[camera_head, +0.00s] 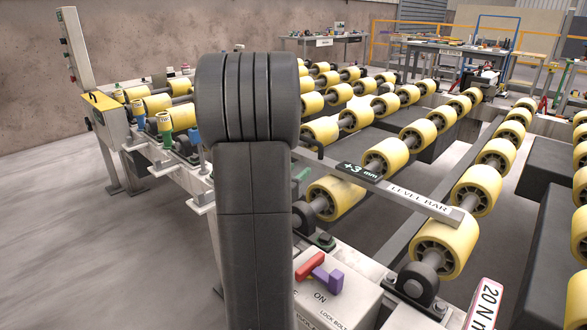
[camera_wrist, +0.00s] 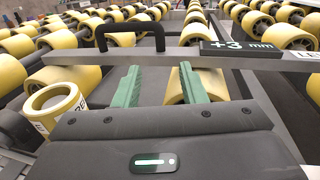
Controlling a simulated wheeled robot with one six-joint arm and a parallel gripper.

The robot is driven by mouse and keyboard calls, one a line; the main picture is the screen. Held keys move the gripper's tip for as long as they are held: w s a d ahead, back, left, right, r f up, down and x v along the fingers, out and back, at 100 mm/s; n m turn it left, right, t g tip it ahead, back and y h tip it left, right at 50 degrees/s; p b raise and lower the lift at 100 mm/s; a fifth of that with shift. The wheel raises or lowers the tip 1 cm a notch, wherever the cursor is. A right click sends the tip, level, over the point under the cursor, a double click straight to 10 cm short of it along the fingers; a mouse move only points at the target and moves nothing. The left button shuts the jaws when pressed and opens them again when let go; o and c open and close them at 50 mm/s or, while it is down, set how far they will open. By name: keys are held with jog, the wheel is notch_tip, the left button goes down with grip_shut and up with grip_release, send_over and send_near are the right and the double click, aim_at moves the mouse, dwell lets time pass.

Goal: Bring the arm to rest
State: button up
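My gripper (camera_wrist: 159,68) shows in the wrist view as two green fingers spread apart with nothing between them. It is open. Its fingers point toward the grey level bar (camera_wrist: 150,56), which crosses the view just beyond them with a black handle on top and a "+3 mm" label. I cannot tell whether the fingertips touch the bar. In the head view my dark arm (camera_head: 250,190) stands upright in the foreground and hides most of the gripper. The level bar (camera_head: 425,204) lies across the yellow rollers there, its left end near my arm.
Rows of yellow rollers (camera_head: 387,157) fill the middle and right. A lock bolt box (camera_head: 335,303) with red and purple levers sits close to my arm's right. A yellow cup-like piece (camera_wrist: 54,108) is left of the gripper. Bare floor (camera_head: 90,250) lies at left.

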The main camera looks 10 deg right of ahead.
aim_at(320, 153)
jog(key=b+x, duration=0.1)
jog(key=x, duration=1.1)
jog(key=shift+f, duration=0.15)
jog(key=shift+s+a, duration=0.1)
